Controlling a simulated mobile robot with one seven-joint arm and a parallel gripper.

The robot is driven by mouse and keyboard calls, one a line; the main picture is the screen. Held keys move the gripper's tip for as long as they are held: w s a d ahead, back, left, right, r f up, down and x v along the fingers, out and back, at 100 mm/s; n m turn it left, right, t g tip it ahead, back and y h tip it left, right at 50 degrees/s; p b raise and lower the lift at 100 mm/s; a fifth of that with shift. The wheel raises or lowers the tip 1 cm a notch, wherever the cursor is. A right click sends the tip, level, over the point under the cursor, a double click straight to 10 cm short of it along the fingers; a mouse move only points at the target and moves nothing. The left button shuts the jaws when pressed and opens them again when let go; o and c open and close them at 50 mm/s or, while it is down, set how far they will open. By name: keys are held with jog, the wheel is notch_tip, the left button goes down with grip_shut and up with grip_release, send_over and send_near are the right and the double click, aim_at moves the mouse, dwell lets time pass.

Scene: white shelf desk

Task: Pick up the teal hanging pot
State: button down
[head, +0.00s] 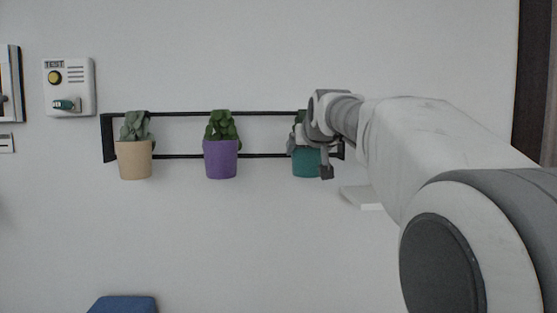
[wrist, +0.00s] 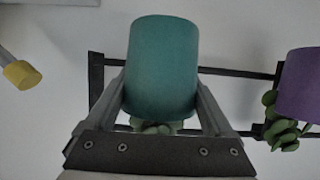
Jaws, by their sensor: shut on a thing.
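The teal hanging pot (head: 307,163) is at the right end of a black wall rail, with its plant partly hidden behind my gripper in the head view. My gripper (head: 311,165) is at the pot, shut on it. In the wrist view the teal pot (wrist: 162,68) fills the space between the two fingers of my gripper (wrist: 161,95), one on each side. The wrist view is upside down, with the green leaves below the pot. I cannot tell whether the pot still rests on the rail.
The black rail (head: 180,114) also holds a purple pot (head: 221,159) in the middle and a beige pot (head: 134,160) at the left. A white box with a yellow button (head: 69,87) is on the wall at left. A blue object (head: 123,304) is low at left.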

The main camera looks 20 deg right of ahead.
jog(key=shift+r, duration=0.2)
notch_tip(320, 180, up, 18)
jog(key=p, duration=0.5)
jog(key=shift+f, duration=0.15)
